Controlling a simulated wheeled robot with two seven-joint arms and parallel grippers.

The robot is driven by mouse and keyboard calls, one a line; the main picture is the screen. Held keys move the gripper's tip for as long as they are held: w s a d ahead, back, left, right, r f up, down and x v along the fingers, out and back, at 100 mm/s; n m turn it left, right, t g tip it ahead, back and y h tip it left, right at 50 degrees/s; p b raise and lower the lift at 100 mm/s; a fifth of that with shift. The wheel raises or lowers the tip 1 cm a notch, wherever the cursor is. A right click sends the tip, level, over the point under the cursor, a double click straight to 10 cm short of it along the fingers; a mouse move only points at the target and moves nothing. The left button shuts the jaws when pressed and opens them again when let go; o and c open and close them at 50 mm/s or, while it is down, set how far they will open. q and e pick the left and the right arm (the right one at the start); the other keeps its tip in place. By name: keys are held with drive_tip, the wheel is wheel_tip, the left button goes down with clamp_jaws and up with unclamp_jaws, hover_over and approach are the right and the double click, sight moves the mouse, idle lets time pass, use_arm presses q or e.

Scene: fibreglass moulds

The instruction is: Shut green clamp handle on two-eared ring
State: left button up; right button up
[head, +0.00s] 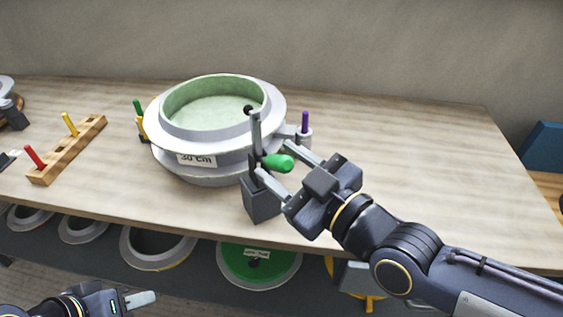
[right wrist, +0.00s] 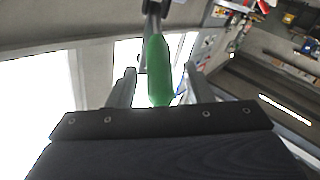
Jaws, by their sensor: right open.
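The round grey mould with a pale green inside and a "30 cm" label (head: 197,160) stands on the bench. The green clamp handle (head: 277,162) is at its front right, on a metal clamp (head: 256,135) above a dark block (head: 262,203). My right gripper (head: 276,160) is open, its fingers on either side of the green handle. In the right wrist view the green handle (right wrist: 158,72) lies between the two fingers (right wrist: 160,85), with gaps beside it. I cannot tell whether they touch. My left gripper (head: 142,299) is low at the left, below the bench edge, its jaw opening unclear.
A wooden rack (head: 72,151) holds red and yellow pegs. Rings (head: 158,250) hang under the front edge. The bench's right side is clear.

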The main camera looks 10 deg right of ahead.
drive_tip(key=shift+w+a, duration=0.15)
drive_tip(key=shift+w, duration=0.1)
drive_tip(key=shift+c, duration=0.5)
clamp_jaws()
drive_tip(key=shift+r+p, duration=0.2)
drive_tip(key=shift+p, duration=0.1)
drive_tip(key=w+r+g+h+p, duration=0.1)
drive_tip(key=g+p, duration=0.1)
drive_tip(key=p, duration=0.3)
drive_tip(key=w+r+m+g+h+p, duration=0.1)
drive_tip(key=w+r+g+p, duration=0.1)
drive_tip(key=p, duration=0.4)
drive_tip(key=shift+a+r, duration=0.15)
drive_tip(key=shift+a, duration=0.25)
drive_tip(key=shift+w+a+g+h+p, duration=0.15)
drive_tip(key=shift+g+h+p, duration=0.15)
drive_tip(key=shift+p, duration=0.3)
drive_tip(key=shift+f, duration=0.2)
